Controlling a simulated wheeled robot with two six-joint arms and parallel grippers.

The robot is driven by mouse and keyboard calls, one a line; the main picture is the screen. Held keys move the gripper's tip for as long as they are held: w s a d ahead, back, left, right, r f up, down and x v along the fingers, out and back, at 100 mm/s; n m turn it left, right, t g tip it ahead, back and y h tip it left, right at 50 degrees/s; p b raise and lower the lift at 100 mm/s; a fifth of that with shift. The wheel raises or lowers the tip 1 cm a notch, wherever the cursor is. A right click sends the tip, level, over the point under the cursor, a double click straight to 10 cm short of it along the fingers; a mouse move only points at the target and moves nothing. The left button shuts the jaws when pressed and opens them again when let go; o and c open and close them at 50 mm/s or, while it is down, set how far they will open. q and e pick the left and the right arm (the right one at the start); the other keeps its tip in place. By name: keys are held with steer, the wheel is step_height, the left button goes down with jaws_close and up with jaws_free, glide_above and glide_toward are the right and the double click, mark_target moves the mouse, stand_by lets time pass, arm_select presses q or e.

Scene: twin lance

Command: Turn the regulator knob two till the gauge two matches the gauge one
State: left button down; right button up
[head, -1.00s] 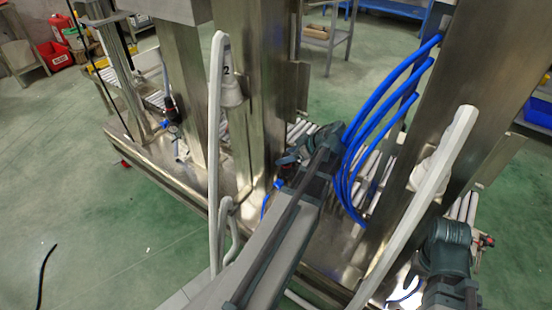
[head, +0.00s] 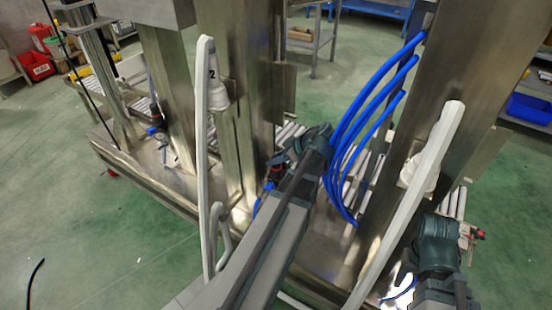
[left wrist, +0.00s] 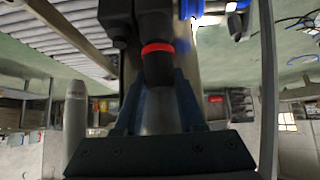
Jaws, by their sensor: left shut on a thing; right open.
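My left gripper (head: 276,163) is at a steel column near the middle of the head view. In the left wrist view, its two fingers (left wrist: 158,105) close on a dark regulator knob (left wrist: 157,68) with a red ring. A red part of this regulator (head: 276,173) shows in the head view, with a blue fitting below it. My right gripper (head: 437,245) is at the lower right, apart from the columns; its fingertips are not clear. Another regulator (head: 152,131) with a red part sits at the left column. I can make out no gauge face or reading.
A white nozzle-like part marked 2 (head: 214,88) and a tall white bar (head: 203,160) stand left of my left arm. Blue hoses (head: 345,130) curve close to its right. Another white bar (head: 415,195) leans between the arms. Green floor at left is mostly free.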

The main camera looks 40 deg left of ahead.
arm_select(q)
steer(key=m+t, duration=0.2)
steer(key=shift+s+m, duration=0.15)
steer(key=shift+m, duration=0.25)
steer(key=shift+m+t+h, duration=0.3)
steer(key=shift+m+t, duration=0.8)
steer(key=shift+m, duration=0.3)
steer(key=c, duration=0.5)
jaws_free()
steer(key=shift+r, duration=0.1)
